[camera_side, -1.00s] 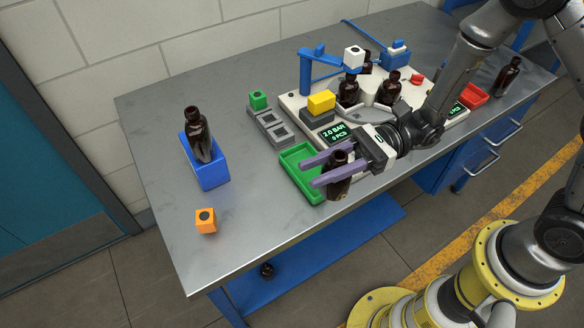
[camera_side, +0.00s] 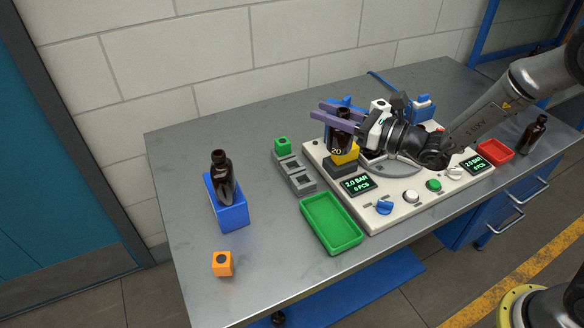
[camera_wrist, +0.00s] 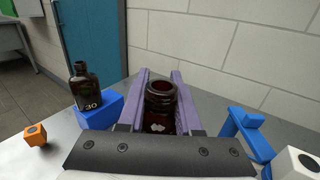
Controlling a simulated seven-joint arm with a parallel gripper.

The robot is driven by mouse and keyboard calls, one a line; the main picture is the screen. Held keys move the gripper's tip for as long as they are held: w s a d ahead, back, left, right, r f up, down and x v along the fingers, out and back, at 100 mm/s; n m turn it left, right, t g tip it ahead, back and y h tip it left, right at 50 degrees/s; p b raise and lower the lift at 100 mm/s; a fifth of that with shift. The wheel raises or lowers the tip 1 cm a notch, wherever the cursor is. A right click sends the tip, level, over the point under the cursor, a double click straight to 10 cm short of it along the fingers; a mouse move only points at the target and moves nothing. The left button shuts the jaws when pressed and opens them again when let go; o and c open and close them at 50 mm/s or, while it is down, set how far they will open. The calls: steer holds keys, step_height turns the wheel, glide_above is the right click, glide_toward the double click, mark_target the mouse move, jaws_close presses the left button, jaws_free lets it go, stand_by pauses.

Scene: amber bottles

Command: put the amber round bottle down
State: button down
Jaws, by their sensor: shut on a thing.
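My gripper (camera_side: 318,109), with purple fingers, is shut on the amber round bottle (camera_side: 341,142).
Another amber bottle (camera_side: 222,178) stands on a blue block (camera_side: 230,213), beside an orange cube (camera_side: 222,264). An empty green tray (camera_side: 332,222) lies before the cream panel (camera_side: 385,215). A red tray (camera_side: 494,151) is right.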

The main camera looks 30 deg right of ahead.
steer(key=w+a+f, duration=0.2)
steer(key=w+f, duration=0.4)
steer(key=w+a+f, duration=0.2)
steer(key=w+f, duration=0.4)
steer(key=w, duration=0.1)
steer(key=shift+a+f, duration=0.25)
steer(key=shift+f, duration=0.05)
steer(key=shift+f, duration=0.6)
steer(key=c, duration=0.6)
jaws_free()
steer(key=shift+f, duration=0.1)
